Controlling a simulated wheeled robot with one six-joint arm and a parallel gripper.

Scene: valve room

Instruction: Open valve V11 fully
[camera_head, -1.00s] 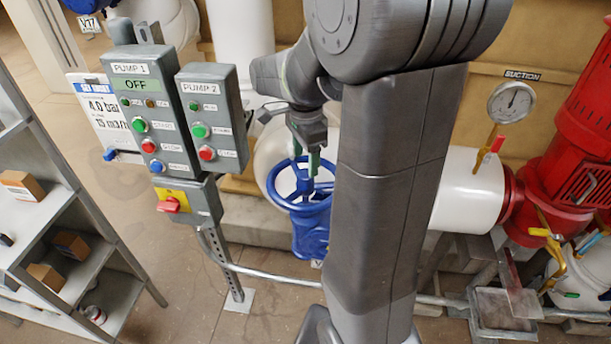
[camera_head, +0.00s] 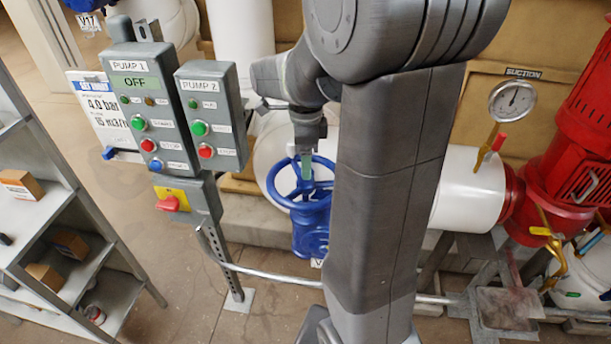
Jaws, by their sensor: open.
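A blue valve with a round spoked handwheel (camera_head: 275,190) stands in the middle of the view, left of my arm. A white tag (camera_head: 316,263) on its body is mostly hidden by my arm, so I cannot read its full number. My gripper (camera_head: 305,170) points down over the wheel, with its greenish fingers close to the hub and spokes. The gripper is open. I cannot tell whether the fingers touch the wheel. My arm hides the wheel's right side.
Pump 1 (camera_head: 143,65) and Pump 2 (camera_head: 206,75) control boxes stand left of the valve, the first reading OFF. A shelf (camera_head: 90,265) is at the left. A bent rail (camera_head: 270,277) runs in front. A suction gauge (camera_head: 512,101) and red pump (camera_head: 570,150) are at right.

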